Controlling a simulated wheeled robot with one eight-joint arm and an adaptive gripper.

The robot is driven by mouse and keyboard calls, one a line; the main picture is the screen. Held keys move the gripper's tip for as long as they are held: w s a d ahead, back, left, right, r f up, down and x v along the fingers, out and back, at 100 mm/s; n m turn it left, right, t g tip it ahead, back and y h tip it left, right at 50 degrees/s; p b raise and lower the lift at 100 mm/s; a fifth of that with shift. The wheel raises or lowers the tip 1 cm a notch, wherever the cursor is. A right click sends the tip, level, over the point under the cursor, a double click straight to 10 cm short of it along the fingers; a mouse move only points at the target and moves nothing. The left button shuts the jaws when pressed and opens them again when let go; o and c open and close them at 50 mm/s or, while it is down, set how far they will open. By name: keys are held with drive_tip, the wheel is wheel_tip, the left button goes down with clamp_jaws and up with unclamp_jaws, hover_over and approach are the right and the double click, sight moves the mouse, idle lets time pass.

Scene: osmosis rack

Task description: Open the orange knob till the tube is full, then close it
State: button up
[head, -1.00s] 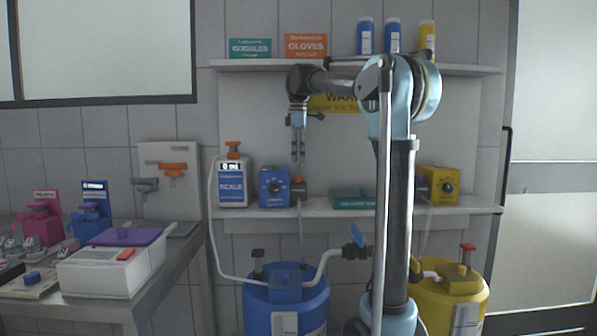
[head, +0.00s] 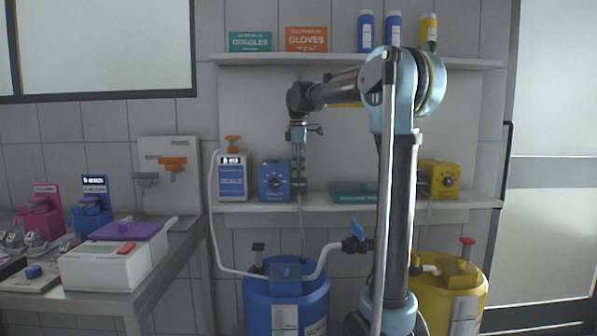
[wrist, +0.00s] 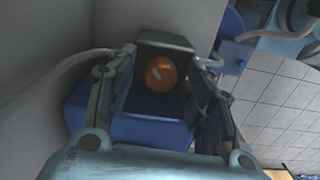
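The orange knob (wrist: 160,73) has a pale mark on its face and sits beside a blue box in the wrist view. My gripper (wrist: 163,85) is open, one finger on each side of the knob, with a visible gap on both sides. In the head view my gripper (head: 299,186) hangs straight down beside the blue dosing box (head: 273,181) on the lower shelf and covers the knob. A thin pale tube (head: 301,215) hangs below it; its fill cannot be told.
A scale bottle (head: 232,178) with an orange top stands left of the blue box. A teal case (head: 352,195) and a yellow box (head: 440,180) are to the right. Blue (head: 257,305) and yellow (head: 432,300) barrels stand below the lower shelf (head: 340,207).

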drive_tip(key=c, duration=0.9)
drive_tip(key=shift+m, duration=0.7)
drive_tip(key=o, duration=1.1)
drive_tip(key=shift+c, duration=0.2)
